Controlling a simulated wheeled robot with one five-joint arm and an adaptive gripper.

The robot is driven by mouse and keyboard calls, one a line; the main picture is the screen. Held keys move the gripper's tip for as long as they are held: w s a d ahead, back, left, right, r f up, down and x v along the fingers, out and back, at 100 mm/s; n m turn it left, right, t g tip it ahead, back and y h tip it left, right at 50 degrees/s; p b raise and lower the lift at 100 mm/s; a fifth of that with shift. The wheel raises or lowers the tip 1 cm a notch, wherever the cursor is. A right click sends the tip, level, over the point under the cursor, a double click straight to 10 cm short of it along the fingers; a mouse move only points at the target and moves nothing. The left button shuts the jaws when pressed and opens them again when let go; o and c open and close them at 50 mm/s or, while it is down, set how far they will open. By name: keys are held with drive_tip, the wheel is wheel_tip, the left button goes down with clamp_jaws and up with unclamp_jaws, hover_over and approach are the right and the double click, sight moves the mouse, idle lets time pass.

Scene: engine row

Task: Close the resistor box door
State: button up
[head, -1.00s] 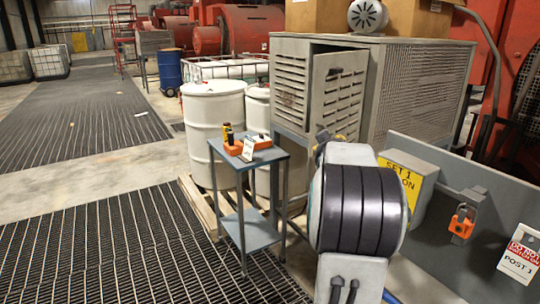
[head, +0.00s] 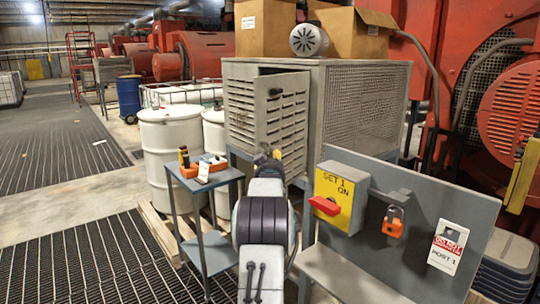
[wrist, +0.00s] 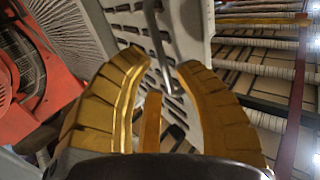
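The resistor box (head: 365,100) is a grey louvered cabinet with a mesh side, raised on a stand. Its slotted door (head: 290,125) stands ajar, with a dark gap along its top. My gripper (head: 268,153) is in front of and below the door in the head view, partly hidden by my arm. In the wrist view my yellow gripper fingers (wrist: 162,58) are spread, with nothing clearly held between them. The slotted door panel (wrist: 200,25) and a grey bar, perhaps the handle, show beyond them.
A small blue-grey table (head: 205,178) with tools stands left of my arm, before white drums (head: 170,150). At right is a grey panel (head: 440,215) with a yellow switch box (head: 337,200), orange padlock (head: 393,222) and tag. Cardboard boxes (head: 265,28) sit atop the cabinet.

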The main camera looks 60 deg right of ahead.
drive_tip(key=shift+p+x, duration=0.55)
drive_tip(key=shift+x, duration=0.9)
drive_tip(key=shift+o, duration=0.4)
clamp_jaws()
